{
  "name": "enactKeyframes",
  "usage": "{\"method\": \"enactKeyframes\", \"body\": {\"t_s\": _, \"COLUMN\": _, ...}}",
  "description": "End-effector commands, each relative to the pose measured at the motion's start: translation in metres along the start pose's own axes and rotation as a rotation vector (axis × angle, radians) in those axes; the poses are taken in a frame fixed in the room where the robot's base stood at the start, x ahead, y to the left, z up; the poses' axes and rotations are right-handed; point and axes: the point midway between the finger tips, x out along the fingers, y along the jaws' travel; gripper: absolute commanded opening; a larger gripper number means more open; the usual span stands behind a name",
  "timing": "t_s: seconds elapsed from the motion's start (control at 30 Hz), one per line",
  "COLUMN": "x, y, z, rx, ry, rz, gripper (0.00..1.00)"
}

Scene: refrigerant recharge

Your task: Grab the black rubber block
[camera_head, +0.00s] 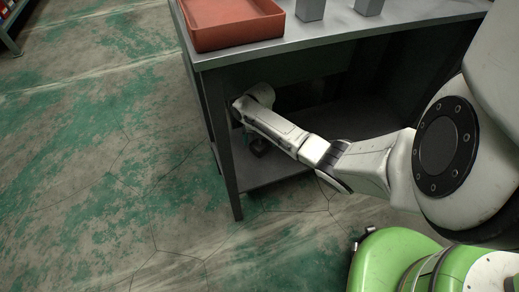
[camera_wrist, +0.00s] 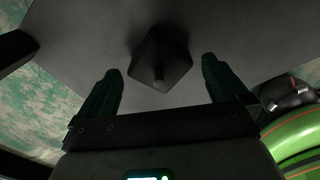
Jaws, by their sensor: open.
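The black rubber block (camera_wrist: 160,48) shows in the wrist view as a dark, angular piece with a small rounded knob on its near side. It sits on the grey lower shelf (camera_wrist: 85,45). My gripper (camera_wrist: 161,68) is open, with one dark green finger to the left and one to the right of the block's near end. I see gaps between both fingers and the block. In the head view my arm reaches under the tabletop to the lower shelf. A small dark shape there, below my wrist, is too dim to tell block from gripper.
A grey metal table (camera_head: 330,40) stands over the shelf, with a front leg (camera_head: 222,150) just left of my arm. On top are a red tray (camera_head: 235,38) and two grey blocks. The green-stained floor (camera_head: 90,150) at left is clear.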

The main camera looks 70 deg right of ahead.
Motion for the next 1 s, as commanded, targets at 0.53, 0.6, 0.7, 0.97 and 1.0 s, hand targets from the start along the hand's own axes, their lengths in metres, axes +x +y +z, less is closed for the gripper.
{"method": "enactKeyframes", "body": {"t_s": 0.53, "x": 0.036, "y": 0.001, "z": -0.001, "rx": 0.001, "ry": 0.000, "rz": 0.001, "gripper": 0.97}}
{"method": "enactKeyframes", "body": {"t_s": 0.6, "x": 0.036, "y": 0.001, "z": -0.001, "rx": 0.001, "ry": 0.000, "rz": 0.001, "gripper": 0.90}}
{"method": "enactKeyframes", "body": {"t_s": 0.7, "x": 0.036, "y": 0.001, "z": -0.001, "rx": 0.001, "ry": 0.000, "rz": 0.001, "gripper": 0.81}}
{"method": "enactKeyframes", "body": {"t_s": 0.97, "x": 0.036, "y": 0.001, "z": -0.001, "rx": 0.001, "ry": 0.000, "rz": 0.001, "gripper": 0.56}}
{"method": "enactKeyframes", "body": {"t_s": 1.0, "x": 0.036, "y": 0.001, "z": -0.001, "rx": 0.001, "ry": 0.000, "rz": 0.001, "gripper": 0.52}}
